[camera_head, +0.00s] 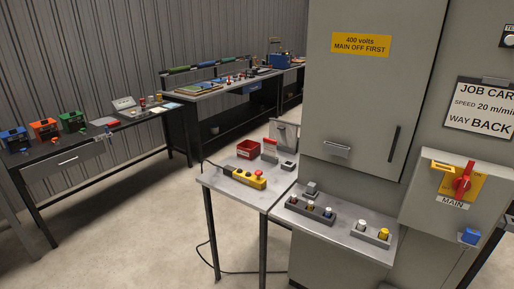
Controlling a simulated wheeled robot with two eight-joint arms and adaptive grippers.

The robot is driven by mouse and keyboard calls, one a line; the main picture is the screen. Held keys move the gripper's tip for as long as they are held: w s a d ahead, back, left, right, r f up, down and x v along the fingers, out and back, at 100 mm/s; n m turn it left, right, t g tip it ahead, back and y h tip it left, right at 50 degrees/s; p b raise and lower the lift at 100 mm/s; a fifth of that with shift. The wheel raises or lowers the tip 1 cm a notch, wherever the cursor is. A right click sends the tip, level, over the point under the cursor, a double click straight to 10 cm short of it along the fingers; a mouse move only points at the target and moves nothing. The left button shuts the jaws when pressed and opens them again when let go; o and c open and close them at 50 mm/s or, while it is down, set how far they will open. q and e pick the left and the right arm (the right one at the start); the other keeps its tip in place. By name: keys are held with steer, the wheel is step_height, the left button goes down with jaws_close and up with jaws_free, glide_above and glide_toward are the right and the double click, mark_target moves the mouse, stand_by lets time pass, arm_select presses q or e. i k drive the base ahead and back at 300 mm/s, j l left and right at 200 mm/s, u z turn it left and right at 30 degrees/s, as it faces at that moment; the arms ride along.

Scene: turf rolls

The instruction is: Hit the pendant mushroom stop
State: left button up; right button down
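The pendant (243,177) is a yellow handheld box lying on a small grey table. Its red mushroom stop (258,174) sits at its right end, facing up, with small dark buttons to the left. A dark cable runs from its left end over the table edge toward the floor. Nothing covers the mushroom stop. Neither of my grippers shows in the head view.
A button panel (310,208) and a second button block (371,235) sit to the right, before a grey cabinet (365,90). A red-handled MAIN switch (464,181) is at far right. Open floor lies left.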

mark_target(258, 172)
steer(key=i+j, duration=0.1)
steer(key=i, duration=0.55)
steer(key=i+j, duration=0.15)
steer(key=i, duration=0.5)
steer(key=i+j+z, duration=0.1)
steer(key=i, duration=0.55)
